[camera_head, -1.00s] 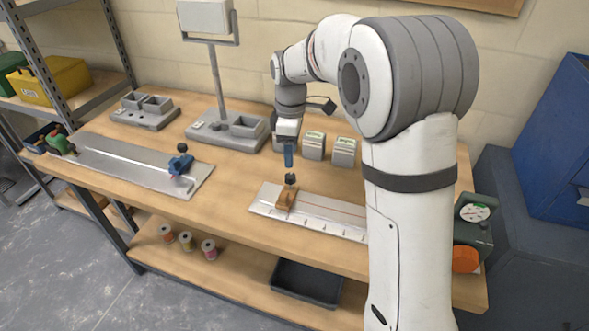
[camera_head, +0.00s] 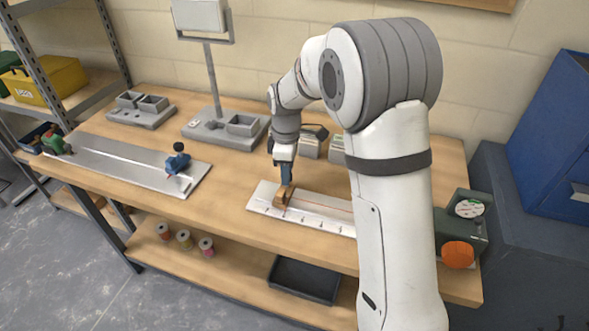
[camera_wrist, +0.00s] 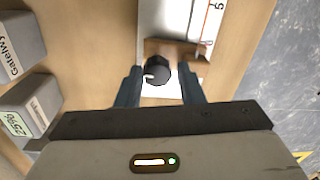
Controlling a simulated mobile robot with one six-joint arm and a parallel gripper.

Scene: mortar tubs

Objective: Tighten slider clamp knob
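The slider clamp's black knob (camera_wrist: 157,73) shows in the wrist view between the two fingers of my gripper (camera_wrist: 160,88). The fingers stand apart with a gap on each side of the knob. The knob sits by a brown wooden slider block (camera_wrist: 188,50) on a white ruled board (camera_wrist: 204,22). In the head view, my gripper (camera_head: 287,178) points down at the wooden slider (camera_head: 286,196) near the left end of the ruled board (camera_head: 325,216). The knob is hidden there behind my fingers.
A grey metal plate (camera_head: 115,165) with a blue clamp (camera_head: 177,161) lies at left on the bench. Labelled grey blocks (camera_head: 309,147) stand behind my gripper. A green device with an orange disc (camera_head: 458,254) is at right.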

